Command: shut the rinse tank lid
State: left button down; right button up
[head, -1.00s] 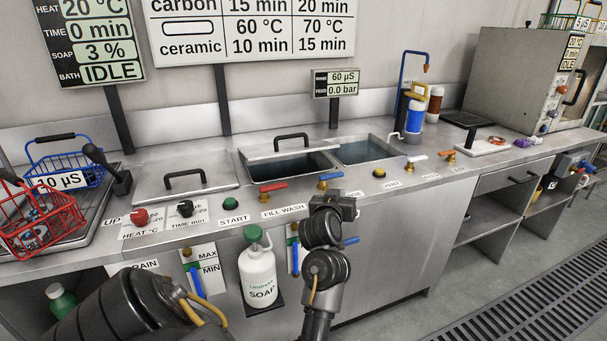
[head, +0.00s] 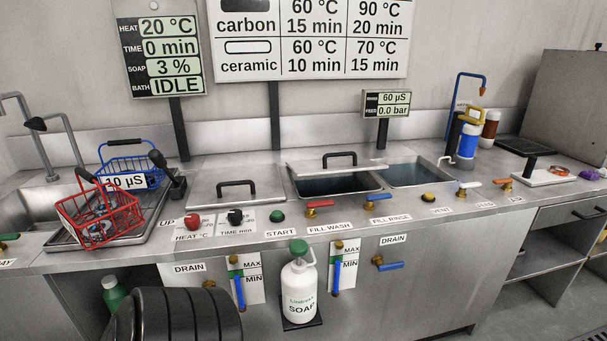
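A flat steel lid with a black handle (head: 338,168) lies across the back part of the middle basin (head: 335,186), leaving its front part open with dark water showing. To the right, another basin (head: 415,174) stands uncovered. A second steel lid (head: 262,196) with a black handle lies flat over the opening on the left. Labels on the front read FILL WASH (head: 330,228) and FILL RINSE (head: 390,218); no label names the tanks themselves. Neither gripper is in view; only a black arm link of mine shows at the bottom left.
Red and blue taps (head: 378,198) line the counter's front edge. A soap bottle (head: 300,293) stands out from the cabinet front. A red basket (head: 98,215) and a blue basket (head: 127,160) sit on the left. Blue and brown filter cylinders (head: 468,142) stand at the back right.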

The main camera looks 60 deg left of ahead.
aim_at(328, 165)
jog(key=k, duration=0.5)
jog(key=u, duration=0.65)
jog(key=i, duration=0.95)
jog(key=u, duration=0.6)
